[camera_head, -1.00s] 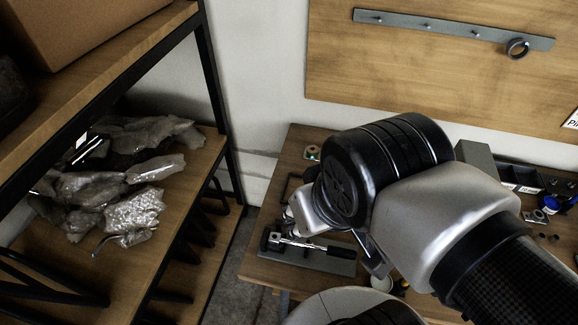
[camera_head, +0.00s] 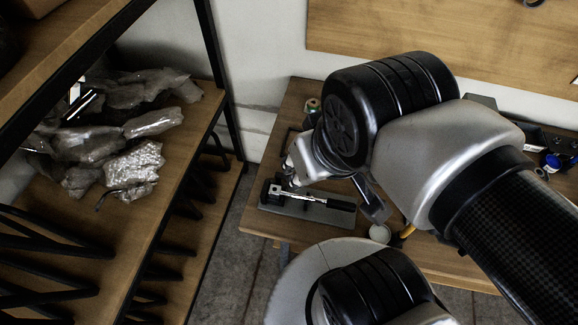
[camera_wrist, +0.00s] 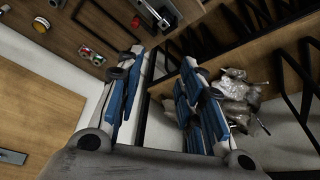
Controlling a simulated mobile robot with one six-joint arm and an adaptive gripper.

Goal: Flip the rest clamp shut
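The rest clamp (camera_head: 300,194) is on the near left part of the wooden table in the head view. It has a dark grey base plate, a bright metal bar and a black handle pointing right. The bar lies low along the plate; whether the clamp is open or shut is not clear. Part of the clamp shows at the top edge of the wrist view (camera_wrist: 155,12). My gripper (camera_wrist: 163,60) is open and empty, its blue-padded fingers apart. In the head view my wrist covers much of it, close behind and right of the clamp. I see no contact with the clamp.
A shelf (camera_head: 165,190) with crumpled plastic-wrapped things (camera_head: 120,130) stands left of the table (camera_head: 270,228), across a floor gap. A small white round thing (camera_head: 380,233) is right of the clamp. Dark trays (camera_head: 545,140) stand at the right.

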